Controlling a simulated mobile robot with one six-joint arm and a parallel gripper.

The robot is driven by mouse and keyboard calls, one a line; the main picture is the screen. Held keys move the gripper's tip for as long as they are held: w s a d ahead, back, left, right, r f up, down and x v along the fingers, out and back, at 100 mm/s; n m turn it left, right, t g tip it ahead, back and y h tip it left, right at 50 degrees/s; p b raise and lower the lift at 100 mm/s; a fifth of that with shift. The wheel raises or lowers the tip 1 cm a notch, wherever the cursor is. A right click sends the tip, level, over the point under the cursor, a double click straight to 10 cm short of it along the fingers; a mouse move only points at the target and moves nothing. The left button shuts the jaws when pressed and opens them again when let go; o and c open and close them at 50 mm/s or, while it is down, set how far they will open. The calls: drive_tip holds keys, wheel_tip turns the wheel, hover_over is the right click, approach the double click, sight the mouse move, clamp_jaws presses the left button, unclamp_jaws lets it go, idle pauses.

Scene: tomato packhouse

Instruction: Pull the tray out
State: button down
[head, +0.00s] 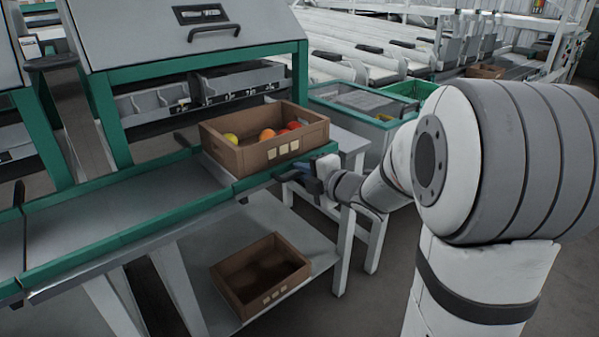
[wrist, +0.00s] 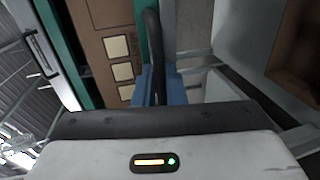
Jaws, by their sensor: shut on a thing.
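A brown crate (head: 262,153) with red, orange and yellow tomatoes stands at the right end of the green-edged bench (head: 140,228). It seems to rest on a thin pale tray (head: 214,170), mostly hidden under it. My gripper (head: 302,174) is at the bench's front edge, just below and right of the crate. In the wrist view, the blue fingers of my gripper (wrist: 161,84) are shut on a dark upright bar (wrist: 153,45), which looks like a handle. The bar stands beside the green edge, and the crate's labelled side (wrist: 105,30) is left of it. How the bar joins the tray is hidden.
An empty brown crate (head: 260,277) sits on the lower shelf (head: 303,245). A white stand (head: 375,215) is behind my wrist, with a green-rimmed bin (head: 365,105) beyond. A grey hood (head: 190,35) overhangs the bench. The bench left of the full crate is clear.

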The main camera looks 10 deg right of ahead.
drive_tip(key=c, duration=1.6)
unclamp_jaws()
drive_tip(key=shift+a, duration=0.15)
drive_tip(key=p+v, duration=0.2)
drive_tip(key=v, duration=0.5)
drive_tip(key=shift+s+d+r, duration=0.1)
drive_tip(key=shift+s+d, duration=0.15)
